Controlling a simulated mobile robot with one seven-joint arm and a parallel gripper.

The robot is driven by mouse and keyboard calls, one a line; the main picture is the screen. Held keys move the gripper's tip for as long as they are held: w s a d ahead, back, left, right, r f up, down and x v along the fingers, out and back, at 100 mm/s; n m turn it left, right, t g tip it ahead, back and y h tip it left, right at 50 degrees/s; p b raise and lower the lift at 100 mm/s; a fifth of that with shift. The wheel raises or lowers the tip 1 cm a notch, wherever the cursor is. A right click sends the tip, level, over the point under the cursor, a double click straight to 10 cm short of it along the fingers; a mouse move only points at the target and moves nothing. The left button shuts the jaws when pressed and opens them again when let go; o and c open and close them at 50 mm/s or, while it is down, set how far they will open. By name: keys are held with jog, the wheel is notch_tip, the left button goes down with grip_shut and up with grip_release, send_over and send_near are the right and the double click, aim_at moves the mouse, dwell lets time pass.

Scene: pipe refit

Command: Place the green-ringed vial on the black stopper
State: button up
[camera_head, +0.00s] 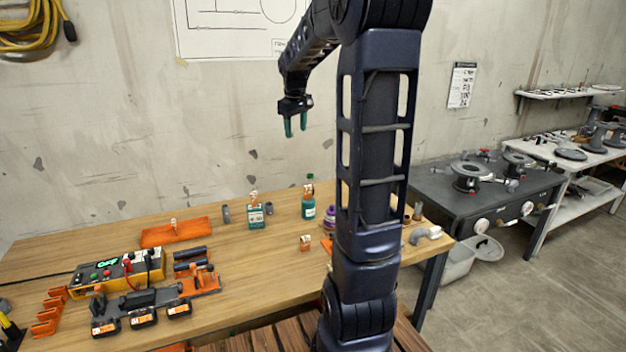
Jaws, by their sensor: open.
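My gripper (295,127) hangs in the air against the wall, above the back of the workbench. Its teal fingers point down, apart and empty. I cannot make out a green-ringed vial or a black stopper for certain at this size. A green bottle (308,209) with a white label stands upright near the back of the bench, below and a little right of my gripper. A green box-like container (257,217) stands to its left. My arm hides part of the bench's right side.
The wooden workbench (120,254) holds an orange tray (175,232), a yellow control box (118,272), black-and-orange parts (143,316) and a purple item (329,216). A small orange-and-white block (305,243) stands mid-bench. The bench's front centre is clear. A dark table (480,195) stands right.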

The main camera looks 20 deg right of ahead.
jog(key=s+a+f+m, duration=0.1)
jog(key=s+a, duration=0.1)
jog(key=s, duration=0.8)
jog(key=s+a+f+m+t, duration=0.1)
jog(key=s+a+f+m, duration=0.1)
jog(key=s, duration=0.8)
jog(key=s+a+f+m+t, duration=0.1)
jog(key=s+a, duration=0.1)
jog(key=s, duration=0.8)
jog(key=shift+s+a+f+m+y, duration=0.2)
jog(key=shift+a+m+y, duration=0.1)
jog(key=shift+y, duration=0.1)
